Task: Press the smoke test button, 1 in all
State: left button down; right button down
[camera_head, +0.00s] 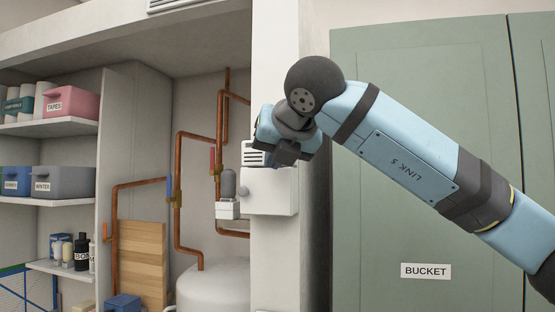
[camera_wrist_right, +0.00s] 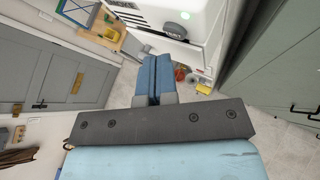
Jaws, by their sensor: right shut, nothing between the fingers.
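The smoke test button is a grey round knob (camera_wrist_right: 175,30) marked TEST on a white wall box (camera_wrist_right: 150,18) in the right wrist view. In the head view the white box (camera_head: 275,200) is on the pillar, with a grey round knob (camera_head: 244,190) on its left side. My right gripper (camera_head: 286,152) is in front of the box's upper part and hides some of it. In the wrist view its blue fingers (camera_wrist_right: 153,65) are together and empty, below the button in the picture, with a visible gap. My left gripper is out of view.
A green cabinet (camera_head: 400,90) labelled BUCKET stands at right. Copper pipes (camera_head: 180,200) and a white tank (camera_head: 213,288) fill the recess left of the pillar. Shelves with bins (camera_head: 72,103) are at far left. A green light (camera_wrist_right: 199,15) shows on the box.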

jog(key=s+b, duration=0.1)
jog(key=s+a+b, duration=0.1)
jog(key=s, duration=0.1)
jog(key=s+b, duration=0.1)
jog(key=shift+s+a, duration=0.3)
jog(key=shift+s, duration=0.1)
dwell(0.8)
